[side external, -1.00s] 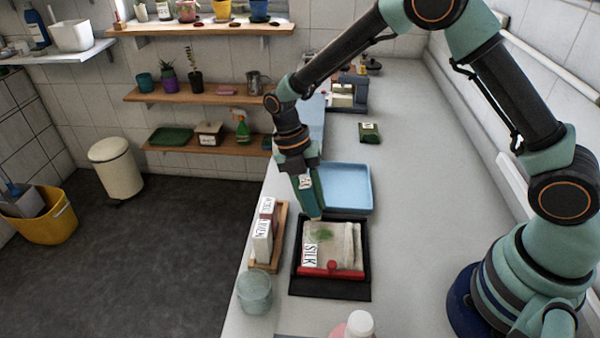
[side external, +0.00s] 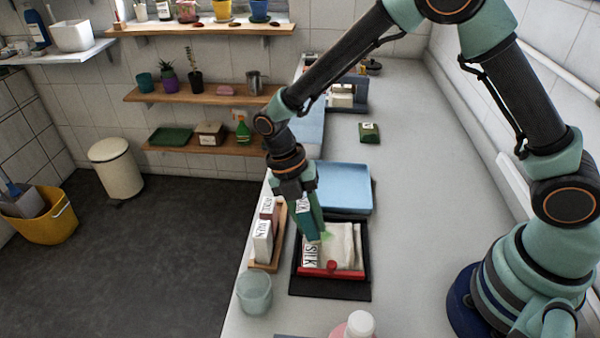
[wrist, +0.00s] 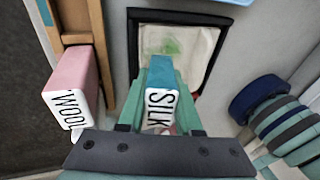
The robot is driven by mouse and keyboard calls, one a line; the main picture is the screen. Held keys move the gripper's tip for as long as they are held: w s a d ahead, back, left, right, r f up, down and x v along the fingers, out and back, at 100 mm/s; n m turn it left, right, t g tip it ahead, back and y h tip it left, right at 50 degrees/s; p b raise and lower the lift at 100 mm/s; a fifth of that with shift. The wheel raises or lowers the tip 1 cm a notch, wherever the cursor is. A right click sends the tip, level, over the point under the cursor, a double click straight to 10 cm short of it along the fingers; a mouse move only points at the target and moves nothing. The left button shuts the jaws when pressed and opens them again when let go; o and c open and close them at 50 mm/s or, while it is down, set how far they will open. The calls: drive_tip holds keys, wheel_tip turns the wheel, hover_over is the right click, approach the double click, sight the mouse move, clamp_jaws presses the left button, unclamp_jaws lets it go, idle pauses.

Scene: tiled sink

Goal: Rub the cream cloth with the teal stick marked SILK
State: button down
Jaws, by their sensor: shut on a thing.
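My gripper (side external: 308,212) is shut on the teal stick, which points down at the left part of the cream cloth (side external: 346,243). In the wrist view the stick (wrist: 160,74) sits between the fingers (wrist: 160,103), with its white SILK end toward the camera. The cloth (wrist: 200,45) lies in a black-rimmed frame (side external: 330,289) with a red bar and a SILK label along its edges. A green patch (wrist: 171,47) shows on the cloth just beyond the stick. The stick's lower tip is hidden, so I cannot tell whether it touches.
A wooden rack (side external: 279,240) left of the frame holds upright blocks, including a pink one marked WOOL (wrist: 71,86). A blue tray (side external: 344,188) lies behind. A glass cup (side external: 254,292) and a white-capped bottle (side external: 359,324) stand in front.

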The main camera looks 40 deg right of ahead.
sight(309, 206)
drive_tip(key=shift+s+a, duration=0.3)
drive_tip(key=shift+s, duration=0.05)
drive_tip(key=shift+w+r, duration=0.1)
drive_tip(key=shift+r, duration=2.95)
drive_tip(key=shift+r, duration=0.15)
drive_tip(key=shift+r, duration=1.35)
